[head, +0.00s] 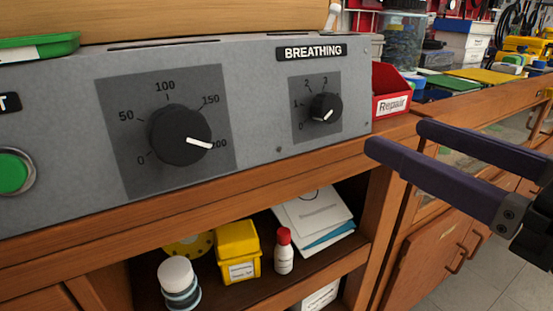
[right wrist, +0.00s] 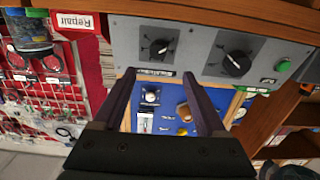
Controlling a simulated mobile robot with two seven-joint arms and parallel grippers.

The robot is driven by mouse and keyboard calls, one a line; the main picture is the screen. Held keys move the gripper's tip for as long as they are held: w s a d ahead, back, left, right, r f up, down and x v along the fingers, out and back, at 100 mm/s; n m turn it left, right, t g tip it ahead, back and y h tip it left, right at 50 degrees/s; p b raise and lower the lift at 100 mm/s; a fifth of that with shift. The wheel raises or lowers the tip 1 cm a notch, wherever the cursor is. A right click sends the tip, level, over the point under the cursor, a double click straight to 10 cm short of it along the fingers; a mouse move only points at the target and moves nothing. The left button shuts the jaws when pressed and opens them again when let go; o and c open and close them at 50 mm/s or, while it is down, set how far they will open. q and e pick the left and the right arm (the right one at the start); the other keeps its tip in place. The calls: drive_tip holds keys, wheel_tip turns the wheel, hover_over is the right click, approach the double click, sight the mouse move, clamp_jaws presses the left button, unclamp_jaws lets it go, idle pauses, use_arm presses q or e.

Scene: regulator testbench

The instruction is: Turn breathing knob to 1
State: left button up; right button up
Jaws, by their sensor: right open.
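The breathing knob (head: 326,107) is a small black dial on the grey panel (head: 255,110), under a "BREATHING" label (head: 313,52). Its white mark is on its lower face, away from the 1 at its left. It also shows in the right wrist view (right wrist: 157,47), beyond my fingertips. My right gripper (head: 396,138) is open and empty, to the right of the panel's end, apart from the knob. Its two dark fingers (right wrist: 159,77) show spread in the right wrist view. My left gripper is not in view.
A larger knob (head: 181,134) with its mark near 200 and a green button (head: 12,172) are on the same panel. A red "Repair" bin (head: 392,92) stands just past the panel's right end. The shelf below holds a yellow box (head: 238,250) and bottles.

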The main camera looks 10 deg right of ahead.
sight(334, 113)
drive_tip(key=x, duration=1)
drive_tip(key=shift+w+d+f, duration=0.1)
drive_tip(key=shift+d+f, duration=0.1)
drive_tip(key=shift+f, duration=0.15)
clamp_jaws()
